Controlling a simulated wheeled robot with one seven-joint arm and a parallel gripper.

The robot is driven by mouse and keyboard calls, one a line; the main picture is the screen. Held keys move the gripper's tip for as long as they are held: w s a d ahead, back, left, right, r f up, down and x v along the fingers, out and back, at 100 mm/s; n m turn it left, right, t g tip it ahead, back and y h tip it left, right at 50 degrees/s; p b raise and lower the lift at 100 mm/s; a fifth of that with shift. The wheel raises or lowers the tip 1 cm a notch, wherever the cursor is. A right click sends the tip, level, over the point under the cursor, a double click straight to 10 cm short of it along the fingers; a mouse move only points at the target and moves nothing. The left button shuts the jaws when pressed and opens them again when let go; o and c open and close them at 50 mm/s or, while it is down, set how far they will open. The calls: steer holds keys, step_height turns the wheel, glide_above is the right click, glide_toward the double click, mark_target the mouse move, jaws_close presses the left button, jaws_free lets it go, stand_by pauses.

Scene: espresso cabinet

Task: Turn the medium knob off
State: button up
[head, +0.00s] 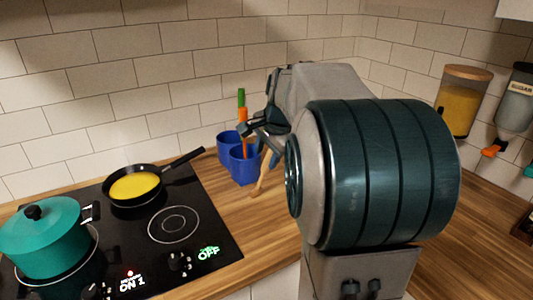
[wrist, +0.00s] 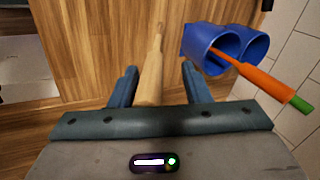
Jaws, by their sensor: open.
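The black cooktop (head: 218,225) is at the lower left of the head view. One dark knob (head: 178,261) sits by a green "OFF" readout. Another dark knob (head: 97,290) sits by a white "ON 1" readout with a red light, at the bottom edge. Which is the medium knob is not marked. My gripper (head: 250,128) is above the counter by the blue cups, well away from both knobs. In the wrist view my gripper (wrist: 160,87) is open, with a wooden utensil (wrist: 153,62) showing between its fingers; no grip on it shows.
A teal pot (head: 42,240) and a black pan (head: 134,202) with yellow contents stand on the cooktop. Blue cups (head: 243,168) hold an orange-and-green utensil (head: 242,97). Dispensers (head: 459,105) hang at right. My arm hides much of the right counter.

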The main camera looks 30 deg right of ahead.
steer(key=v, duration=1.2)
steer(key=s+a+f+n, duration=0.7)
steer(key=s+a+f, duration=0.1)
steer(key=f, duration=0.2)
steer(key=s+a+f+n+g, duration=0.1)
steer(key=s+a+f+n, duration=0.6)
steer(key=f, duration=0.3)
steer(key=shift+s+a+n+g, duration=0.35)
steer(key=shift+s+n, duration=0.1)
steer(key=shift+n, duration=0.25)
